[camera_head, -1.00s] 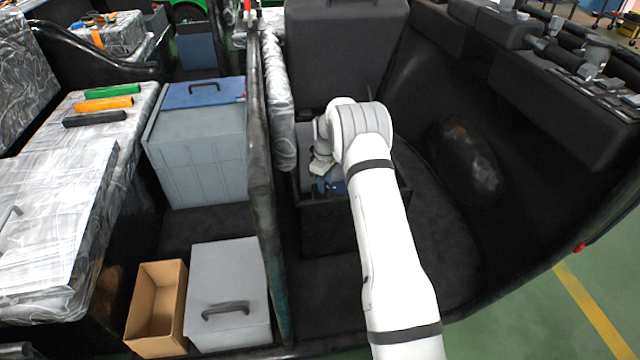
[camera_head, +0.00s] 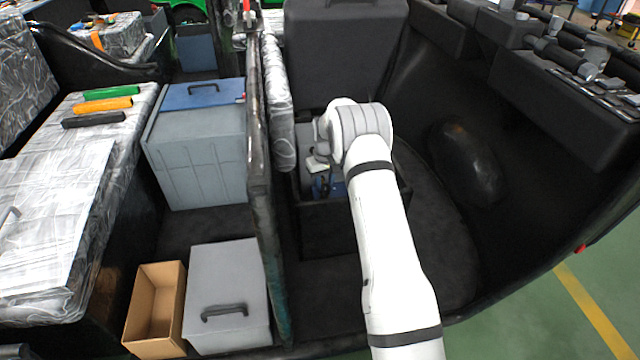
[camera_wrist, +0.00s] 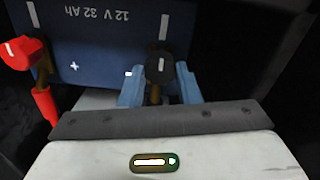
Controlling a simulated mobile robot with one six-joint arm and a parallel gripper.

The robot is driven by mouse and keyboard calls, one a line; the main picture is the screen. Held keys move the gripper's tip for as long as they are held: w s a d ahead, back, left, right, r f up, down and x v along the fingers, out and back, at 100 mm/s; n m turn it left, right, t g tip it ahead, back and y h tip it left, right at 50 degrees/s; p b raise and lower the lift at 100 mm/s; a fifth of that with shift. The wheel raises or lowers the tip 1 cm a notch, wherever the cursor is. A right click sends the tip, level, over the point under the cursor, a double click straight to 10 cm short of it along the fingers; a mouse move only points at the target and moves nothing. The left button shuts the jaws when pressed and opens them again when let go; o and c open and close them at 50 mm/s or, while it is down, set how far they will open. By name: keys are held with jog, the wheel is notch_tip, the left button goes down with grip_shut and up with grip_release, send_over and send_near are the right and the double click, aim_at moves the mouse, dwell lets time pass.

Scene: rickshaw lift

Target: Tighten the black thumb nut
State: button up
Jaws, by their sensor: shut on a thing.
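The black thumb nut (camera_wrist: 160,65) sits at the near edge of a dark blue battery (camera_wrist: 95,55) marked 12 V 32 Ah in the wrist view. My gripper (camera_wrist: 160,86) has its two blue fingers on either side of the nut, shut on it. A dark post or stem shows below the nut, between the fingers. In the head view my gripper (camera_head: 321,184) is down inside a black box, and my arm hides most of it. A bit of the blue battery (camera_head: 338,188) shows there; the nut cannot be made out.
The black box (camera_head: 328,232) has walls close around my wrist. A tall divider (camera_head: 262,190) stands on the left.

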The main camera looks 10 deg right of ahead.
aim_at(326, 186)
jog(key=shift+s+d+f, duration=0.15)
jog(key=shift+s+f, duration=0.05)
jog(key=o, duration=1)
jog(key=shift+r, duration=0.15)
jog(key=shift+w, duration=0.1)
jog(key=shift+r+p, duration=0.55)
jog(key=shift+r, duration=3.35)
